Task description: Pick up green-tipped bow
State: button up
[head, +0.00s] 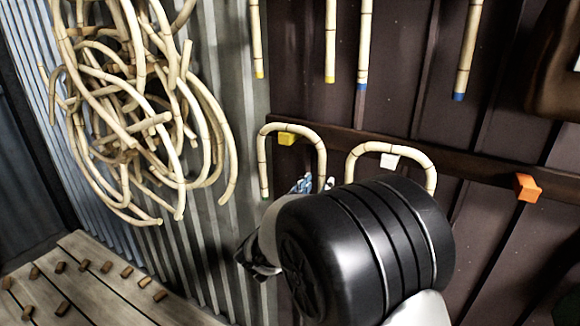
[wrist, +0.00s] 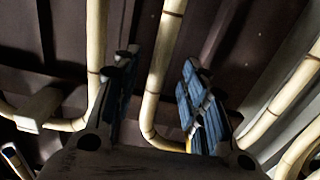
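The green-tipped bow (head: 290,128) is a pale bent rattan piece, an upside-down U hung over a yellow peg (head: 286,139). Its green tip (head: 264,194) shows at the lower end of its left leg. My gripper (head: 314,184) is at the lower part of its right leg in the head view. In the wrist view, my gripper (wrist: 158,92) is open, with blue finger pads on both sides of one leg of the bow (wrist: 159,75). Gaps show beside the leg, so the fingers do not appear closed on it.
A second bow (head: 391,147) hangs on a white peg (head: 389,161) close to the right. An orange peg (head: 527,187) is empty. Straight poles (head: 330,40) hang above. A rattan tangle (head: 140,110) hangs left, above a slatted table with wooden blocks (head: 95,288).

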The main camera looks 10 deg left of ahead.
aim_at(320, 184)
jog(key=shift+b+x, duration=0.3)
jog(key=shift+x, duration=1.3)
jog(key=shift+s, duration=0.1)
jog(key=shift+c, duration=0.2)
grip_shut()
